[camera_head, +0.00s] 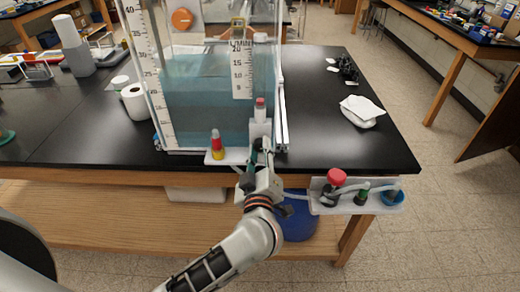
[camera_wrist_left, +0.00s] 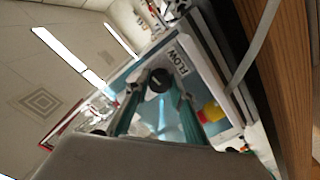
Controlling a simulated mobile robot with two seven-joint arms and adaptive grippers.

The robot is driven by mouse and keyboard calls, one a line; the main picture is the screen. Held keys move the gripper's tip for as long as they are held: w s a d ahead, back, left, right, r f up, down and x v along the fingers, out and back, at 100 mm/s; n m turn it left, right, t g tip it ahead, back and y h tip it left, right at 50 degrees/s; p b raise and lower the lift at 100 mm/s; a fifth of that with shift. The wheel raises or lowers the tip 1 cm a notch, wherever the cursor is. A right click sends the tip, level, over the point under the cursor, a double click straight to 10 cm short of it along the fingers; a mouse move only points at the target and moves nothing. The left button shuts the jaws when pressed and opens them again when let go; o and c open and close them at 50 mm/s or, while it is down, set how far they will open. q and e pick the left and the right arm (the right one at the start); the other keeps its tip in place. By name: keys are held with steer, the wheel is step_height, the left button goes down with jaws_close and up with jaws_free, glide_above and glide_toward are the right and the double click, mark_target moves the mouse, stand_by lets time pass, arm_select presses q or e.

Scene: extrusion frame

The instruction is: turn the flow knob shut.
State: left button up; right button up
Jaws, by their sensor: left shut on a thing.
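The flow knob (camera_wrist_left: 160,81) is a small dark round knob beside a "FLOW" label (camera_wrist_left: 179,61) on a pale panel in the left wrist view. My left gripper (camera_wrist_left: 160,88) is shut on it, with one finger on each side. In the head view my left gripper (camera_head: 262,147) reaches up to the front of the clear water tank (camera_head: 205,95). There the gripper covers the knob, and I cannot tell how far the knob is turned. My right gripper is not in view.
A red-and-yellow fitting (camera_head: 217,145) stands left of the gripper. White cloths (camera_head: 361,108) lie on the black bench (camera_head: 330,150).

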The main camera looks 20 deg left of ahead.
arm_select(q)
steer(key=shift+f, duration=0.1)
stand_by(0.3)
steer(key=o, duration=1.1)
steer(key=shift+o, duration=0.2)
steer(key=v, duration=1.2)
